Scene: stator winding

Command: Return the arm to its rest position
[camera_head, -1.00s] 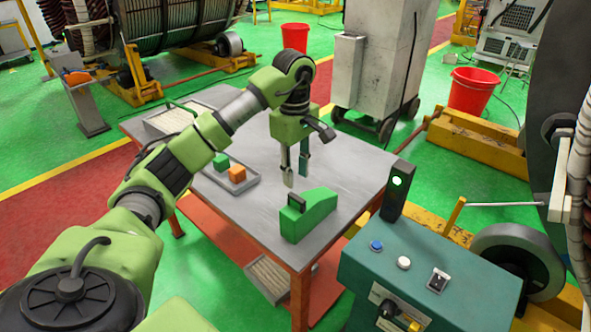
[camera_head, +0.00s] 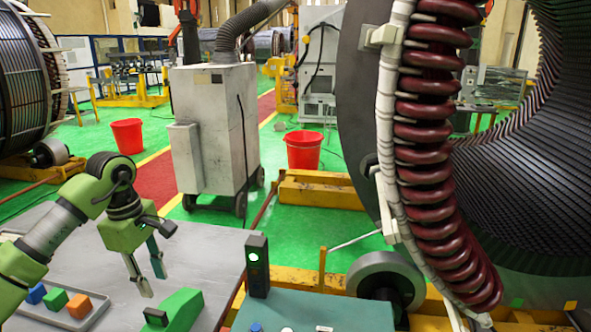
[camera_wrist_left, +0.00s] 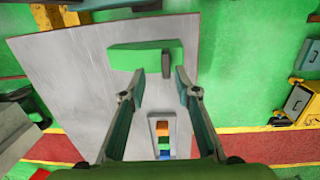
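My left arm reaches in from the left over the grey table (camera_head: 215,265). Its gripper (camera_head: 154,281) hangs above the table with its fingers apart and nothing between them. In the left wrist view the open fingers (camera_wrist_left: 159,82) show on either side of a bare gap. A green wedge-shaped tool (camera_head: 184,311) with a dark handle stands on the table close to the gripper; it also shows beyond the fingertips in the left wrist view (camera_wrist_left: 140,56). My right gripper is in neither view now.
A teal control console (camera_head: 350,314) with a lit signal post (camera_head: 257,265) stands right of the table. A large stator (camera_head: 540,150) fills the right side.

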